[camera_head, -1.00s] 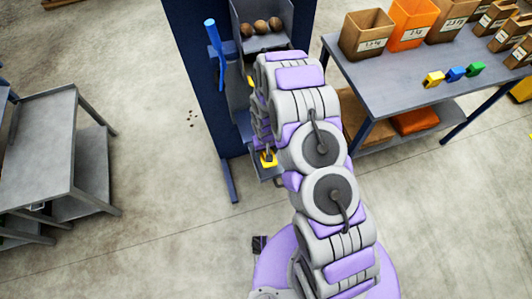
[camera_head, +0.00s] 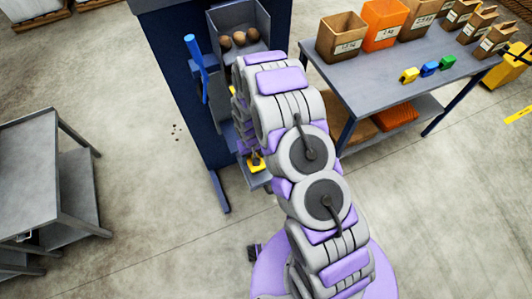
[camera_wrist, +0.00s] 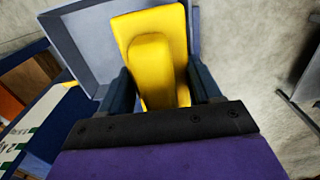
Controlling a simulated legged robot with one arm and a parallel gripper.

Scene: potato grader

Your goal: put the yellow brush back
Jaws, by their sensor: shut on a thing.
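The yellow brush (camera_wrist: 152,50) fills the middle of the wrist view, with a raised rounded yellow part along its top. My gripper (camera_wrist: 158,84) is shut on it, one dark finger on each side. A shallow grey tray (camera_wrist: 84,38) lies behind and below the brush; I cannot tell whether they touch. In the head view my arm hides most of the gripper. A yellow patch (camera_head: 256,162) shows beside the arm at a small low shelf on the grader (camera_head: 170,60); it seems to be the brush.
A blue upright handle (camera_head: 196,62) stands at the grader's side, near a grey hopper (camera_head: 262,18) holding potatoes. A grey table (camera_head: 385,92) with bins and small coloured items is at right. A grey bench (camera_head: 25,165) stands left. Floor between bench and grader is open.

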